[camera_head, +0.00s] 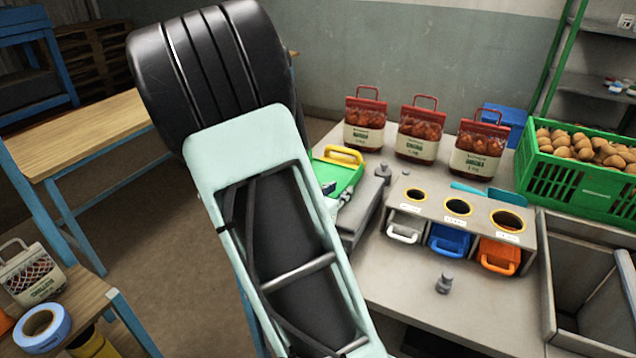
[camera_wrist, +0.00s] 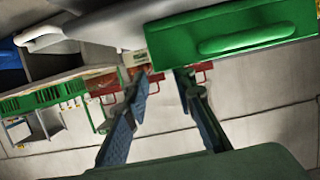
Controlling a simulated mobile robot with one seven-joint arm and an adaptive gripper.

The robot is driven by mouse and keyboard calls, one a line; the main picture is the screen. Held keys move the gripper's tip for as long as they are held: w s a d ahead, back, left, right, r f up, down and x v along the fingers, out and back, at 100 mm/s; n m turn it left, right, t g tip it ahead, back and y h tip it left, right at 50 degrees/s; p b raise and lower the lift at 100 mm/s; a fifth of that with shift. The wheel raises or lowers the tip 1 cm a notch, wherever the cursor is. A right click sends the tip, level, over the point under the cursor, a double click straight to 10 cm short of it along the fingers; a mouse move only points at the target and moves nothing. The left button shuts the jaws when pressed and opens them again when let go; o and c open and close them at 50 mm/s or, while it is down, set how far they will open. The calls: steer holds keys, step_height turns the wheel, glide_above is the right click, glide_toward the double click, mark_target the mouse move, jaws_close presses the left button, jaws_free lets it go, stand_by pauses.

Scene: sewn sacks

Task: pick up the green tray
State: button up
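The green tray (camera_wrist: 270,25) fills the top right of the wrist view, with a long rounded handle along its face. My gripper (camera_wrist: 162,85) is open, its two dark fingers apart with nothing between them. The fingertips lie just below the tray's lower left edge in that picture; I cannot tell whether they touch it.
A grey sorter (camera_head: 465,190) with three round holes holds a white (camera_head: 405,230), a blue (camera_head: 449,241) and an orange tray (camera_head: 499,254). Red-handled sacks (camera_head: 422,130) and a green crate of potatoes (camera_head: 572,178) stand behind. A small grey weight (camera_head: 444,284) stands in front.

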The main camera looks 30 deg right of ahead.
mark_target(346, 185)
steer(key=x, duration=0.7)
steer(key=shift+w+d+f, duration=0.1)
jaws_close()
